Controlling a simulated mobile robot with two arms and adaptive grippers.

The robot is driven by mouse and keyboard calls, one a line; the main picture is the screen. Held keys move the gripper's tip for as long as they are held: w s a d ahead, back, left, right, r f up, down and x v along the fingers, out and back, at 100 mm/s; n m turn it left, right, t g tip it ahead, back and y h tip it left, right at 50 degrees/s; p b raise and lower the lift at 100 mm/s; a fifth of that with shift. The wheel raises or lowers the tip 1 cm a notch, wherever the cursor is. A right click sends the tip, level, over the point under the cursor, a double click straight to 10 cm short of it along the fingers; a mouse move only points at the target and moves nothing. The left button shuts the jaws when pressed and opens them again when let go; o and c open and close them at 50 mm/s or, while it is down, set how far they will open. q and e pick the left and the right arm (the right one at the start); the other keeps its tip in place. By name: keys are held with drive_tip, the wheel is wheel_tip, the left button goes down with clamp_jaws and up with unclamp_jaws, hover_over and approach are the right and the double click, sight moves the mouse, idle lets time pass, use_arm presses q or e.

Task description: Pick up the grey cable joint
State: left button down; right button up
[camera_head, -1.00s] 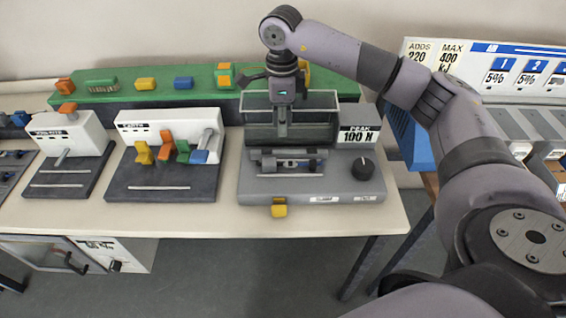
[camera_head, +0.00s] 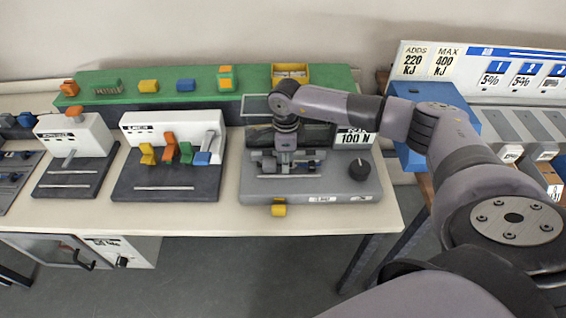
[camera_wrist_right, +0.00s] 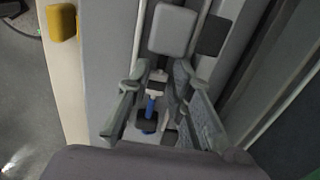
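The cable joint (camera_wrist_right: 150,104) appears to be the small grey piece with blue and dark parts lying in the clamp of the grey test machine (camera_head: 325,192); in the head view my right gripper largely hides it. My right gripper (camera_head: 285,160) points down over this clamp. In the right wrist view my right gripper (camera_wrist_right: 155,85) is open, its fingers on either side of the piece, with gaps visible. My left gripper is not in view.
The machine has a black knob (camera_head: 361,169) and a yellow block (camera_head: 279,209) at its front. A station with coloured levers (camera_head: 165,190) stands to its left. A green shelf (camera_head: 205,99) holds small coloured parts and a yellow bin (camera_head: 290,85) behind.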

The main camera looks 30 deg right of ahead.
drive_tip(key=shift+c, duration=0.4)
clamp_jaws()
